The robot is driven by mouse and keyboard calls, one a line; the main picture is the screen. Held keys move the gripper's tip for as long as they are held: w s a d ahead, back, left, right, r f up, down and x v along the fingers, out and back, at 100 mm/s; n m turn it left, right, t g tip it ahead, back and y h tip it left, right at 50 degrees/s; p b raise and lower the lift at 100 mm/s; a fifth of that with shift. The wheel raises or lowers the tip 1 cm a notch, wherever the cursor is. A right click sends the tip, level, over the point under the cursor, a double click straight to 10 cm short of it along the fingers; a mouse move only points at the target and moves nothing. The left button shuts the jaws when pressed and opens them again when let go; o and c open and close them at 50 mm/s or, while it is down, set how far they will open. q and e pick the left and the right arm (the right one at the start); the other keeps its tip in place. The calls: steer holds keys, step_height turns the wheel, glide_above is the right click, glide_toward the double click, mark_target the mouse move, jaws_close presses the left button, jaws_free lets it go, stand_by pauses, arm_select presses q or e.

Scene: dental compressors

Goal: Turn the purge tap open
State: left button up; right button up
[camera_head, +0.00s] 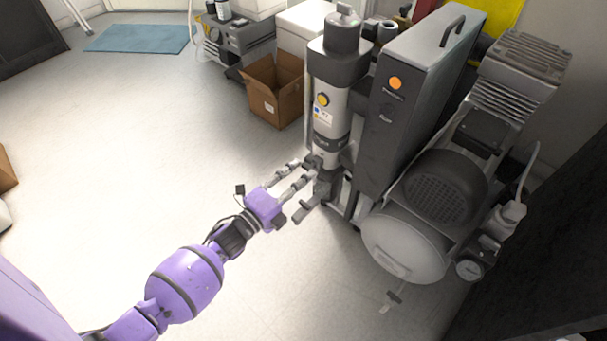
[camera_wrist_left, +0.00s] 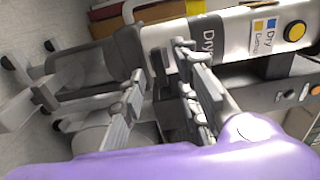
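The white and dark-grey dryer column (camera_head: 330,103) stands upright beside the compressor, and it lies sideways in the left wrist view (camera_wrist_left: 233,38). My left gripper (camera_head: 310,170) is at the column's lower part, with its fingers spread apart. In the left wrist view, a small dark upright piece (camera_wrist_left: 160,68) shows between the fingers, in front of the column. It looks like the purge tap's lever, but I cannot tell whether it is turned or whether a finger touches it. My right gripper is not in view.
A grey cabinet (camera_head: 408,100) with an orange button stands right of the column. The compressor's tank (camera_head: 400,245) and motor are farther right. An open cardboard box (camera_head: 275,91) stands behind left.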

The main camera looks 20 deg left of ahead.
arm_select(q)
steer(key=shift+x, duration=0.95)
jaws_close()
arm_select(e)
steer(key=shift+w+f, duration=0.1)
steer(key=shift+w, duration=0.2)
arm_select(q)
steer(key=shift+n, duration=0.3)
steer(key=shift+n+p, duration=1.75)
steer(key=shift+n, duration=6.95)
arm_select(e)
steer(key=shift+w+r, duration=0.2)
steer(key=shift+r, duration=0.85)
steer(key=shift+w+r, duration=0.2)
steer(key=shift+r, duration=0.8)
